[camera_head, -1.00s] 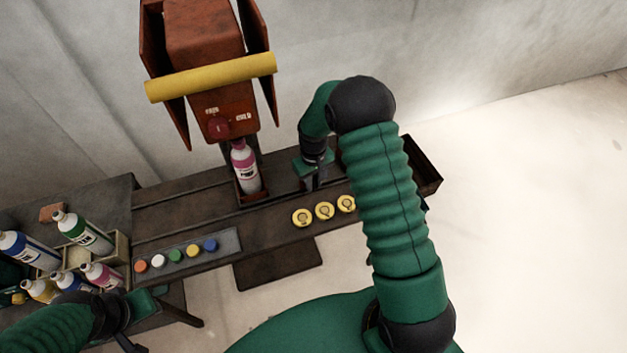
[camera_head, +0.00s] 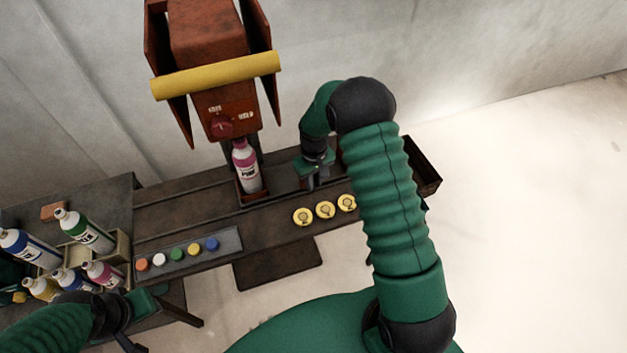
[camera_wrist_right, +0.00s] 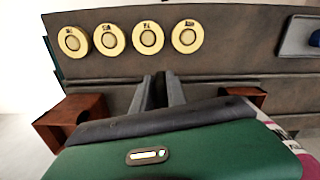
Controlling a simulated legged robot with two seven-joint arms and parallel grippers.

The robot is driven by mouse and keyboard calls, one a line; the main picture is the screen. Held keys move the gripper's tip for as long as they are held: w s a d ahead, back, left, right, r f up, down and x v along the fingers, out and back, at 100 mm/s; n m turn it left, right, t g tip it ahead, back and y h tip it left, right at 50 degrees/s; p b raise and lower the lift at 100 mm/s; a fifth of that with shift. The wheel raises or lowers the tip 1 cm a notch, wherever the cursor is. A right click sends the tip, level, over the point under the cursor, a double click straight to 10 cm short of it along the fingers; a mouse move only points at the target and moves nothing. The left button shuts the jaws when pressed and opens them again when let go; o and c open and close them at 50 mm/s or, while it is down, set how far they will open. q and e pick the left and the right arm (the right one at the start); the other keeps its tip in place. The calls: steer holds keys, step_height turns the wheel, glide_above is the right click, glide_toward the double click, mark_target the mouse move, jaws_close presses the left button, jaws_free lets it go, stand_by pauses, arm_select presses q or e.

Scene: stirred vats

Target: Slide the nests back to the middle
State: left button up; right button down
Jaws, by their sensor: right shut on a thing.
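A red-brown nest (camera_head: 252,195) stands on the bench rail under the machine, with a pink-labelled white bottle (camera_head: 246,170) upright in it. It shows partly at the right in the right wrist view (camera_wrist_right: 243,93). Another red-brown block (camera_wrist_right: 72,114), perhaps a second nest, shows at the left of the right wrist view; my arm mostly hides it in the head view. My right gripper (camera_head: 312,182) points down at the rail between the two, its fingers (camera_wrist_right: 160,90) close together on something I cannot make out. My left gripper (camera_head: 128,325) is low at the left; its fingers are unclear.
The bench (camera_head: 175,217) carries yellow round buttons (camera_head: 325,210) at the front and a panel of coloured buttons (camera_head: 177,256) to the left. A red machine with a yellow bar (camera_head: 212,77) stands behind. Several bottles stand in a crate (camera_head: 122,250) at left. A dark tray (camera_head: 424,172) ends the bench.

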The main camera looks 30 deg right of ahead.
steer(key=shift+w+d, duration=0.2)
steer(key=a, duration=0.2)
steer(key=w+a, duration=0.1)
steer(key=a, duration=0.2)
steer(key=shift+w+r, duration=0.1)
steer(key=shift+w, duration=0.05)
steer(key=c, duration=1.5)
jaws_free()
steer(key=shift+d, duration=0.2)
steer(key=shift+o, duration=0.7)
steer(key=shift+d+f, duration=0.15)
steer(key=shift+f, duration=0.1)
step_height(320, 180, up, 17)
steer(key=b, duration=0.2)
steer(key=shift+f, duration=0.15)
steer(key=shift+w, duration=0.1)
